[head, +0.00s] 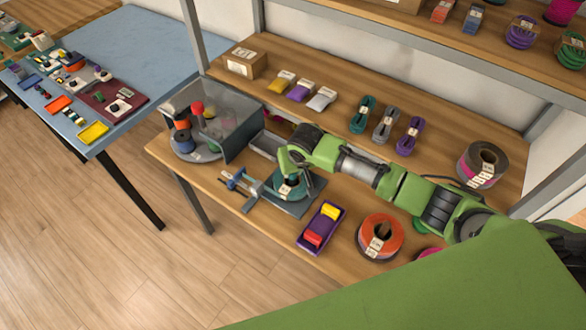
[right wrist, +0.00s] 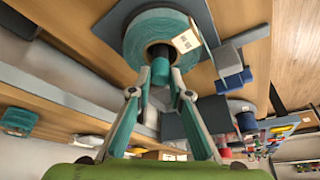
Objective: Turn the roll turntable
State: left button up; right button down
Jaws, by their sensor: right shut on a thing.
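A round grey turntable (head: 185,152) carrying several upright rolls, one of them blue (head: 182,141), stands at the left end of the wooden bench. A grey see-through cover (head: 238,127) partly hides it, and a red ball (head: 197,108) shows there. My right gripper (head: 290,178) is to the right of it, over a teal roll (head: 284,192) on a dark plate. In the right wrist view, my right gripper (right wrist: 160,88) is shut on a teal peg (right wrist: 160,71) at the centre of the teal roll (right wrist: 150,32). My left gripper is out of view.
A blue-and-grey clamp (head: 240,184) sits left of the teal roll. A purple tray (head: 321,227) and an orange roll (head: 380,236) lie in front and right. Cord bundles (head: 385,124) line the back. A shelf post (head: 190,40) rises at left.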

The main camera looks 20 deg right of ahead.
jog(key=c, duration=1.9)
grip_release()
jog(key=v, duration=1.2)
